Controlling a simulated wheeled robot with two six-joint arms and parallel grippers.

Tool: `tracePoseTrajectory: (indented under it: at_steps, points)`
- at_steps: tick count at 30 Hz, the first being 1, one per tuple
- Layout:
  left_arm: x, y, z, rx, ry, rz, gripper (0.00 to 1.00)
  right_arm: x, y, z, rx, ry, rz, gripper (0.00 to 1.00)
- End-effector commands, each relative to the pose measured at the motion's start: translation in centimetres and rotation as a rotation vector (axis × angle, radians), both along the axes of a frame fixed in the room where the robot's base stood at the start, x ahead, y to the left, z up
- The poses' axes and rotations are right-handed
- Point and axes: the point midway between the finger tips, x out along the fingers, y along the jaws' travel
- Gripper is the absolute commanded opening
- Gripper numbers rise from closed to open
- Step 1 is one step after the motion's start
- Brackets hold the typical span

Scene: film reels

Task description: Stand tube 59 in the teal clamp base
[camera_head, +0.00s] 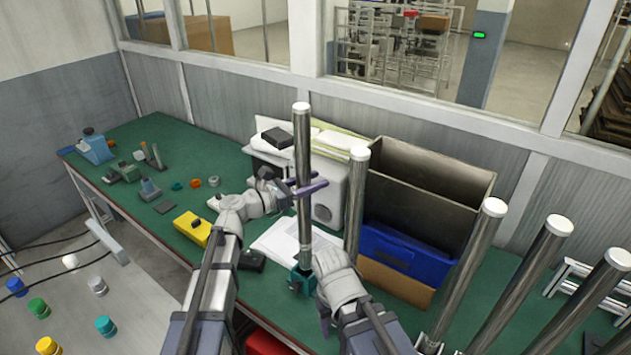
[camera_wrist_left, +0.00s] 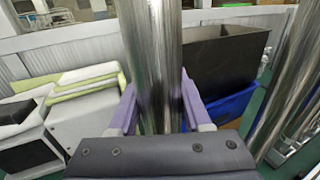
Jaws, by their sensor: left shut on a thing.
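My left gripper (camera_head: 304,187) is shut on an upright shiny metal tube with a pale top (camera_head: 302,150), gripping it around mid-height. The tube also fills the middle of the left wrist view (camera_wrist_left: 158,60), between the purple fingers. No number is legible on it. The teal clamp base (camera_head: 301,281) stands on the green table directly below the tube. The tube's lower end meets the base in the picture, but I cannot tell whether it is seated. My right gripper (camera_head: 325,318) is low beside the base, mostly hidden by its own wrist; its jaws cannot be judged.
Several more metal tubes stand to the right, the nearest (camera_head: 354,205) close to the held one. Behind are a grey bin (camera_head: 430,190), a blue crate (camera_head: 400,252) and a white machine (camera_head: 328,195). A yellow case (camera_head: 192,229) lies left. Small parts occupy the table's far left.

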Motion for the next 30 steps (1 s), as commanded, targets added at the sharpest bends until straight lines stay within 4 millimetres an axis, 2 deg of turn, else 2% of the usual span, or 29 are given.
tracePoseTrajectory:
  at_steps: [15,20,30]
  points:
    - [0.0,0.0,-4.8,-0.001,0.000,0.000,0.00,0.0,0.0,-4.8,0.000,0.000,0.000,0.66]
    - [0.0,0.0,-5.3,-0.002,0.000,0.000,0.00,0.0,0.0,-5.4,0.000,0.000,0.000,0.66]
    - [0.0,0.0,-5.3,-0.001,0.000,0.000,0.00,0.0,0.0,-5.3,0.000,0.000,0.000,0.66]
